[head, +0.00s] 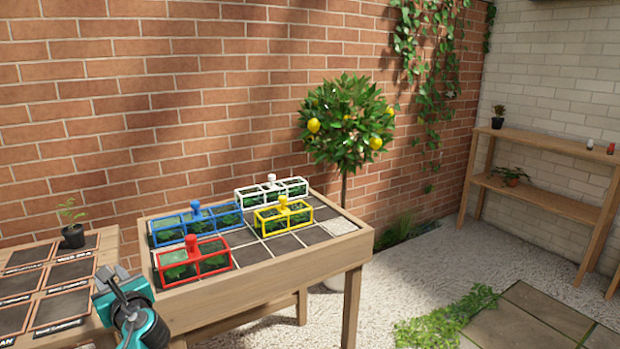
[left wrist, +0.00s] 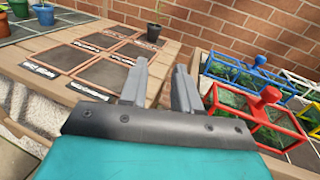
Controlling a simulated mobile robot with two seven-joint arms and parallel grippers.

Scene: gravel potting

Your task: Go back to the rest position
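My left gripper (head: 122,287) shows at the lower left of the head view, above the gap between the two tables. In the left wrist view its two grey fingers (left wrist: 160,85) are apart with nothing between them. The left gripper is clear of the red frame (head: 192,261), which stands to its right on the tiled table and also shows in the left wrist view (left wrist: 264,112). My right gripper is in neither view.
Blue (head: 196,222), white (head: 271,190) and yellow (head: 283,214) frames with plants share the tiled table (head: 262,270). A labelled table (head: 110,240) at left bears a small potted plant (head: 73,235). A lemon tree (head: 345,125) stands behind; shelves (head: 545,145) at right. Gravel floor is open between.

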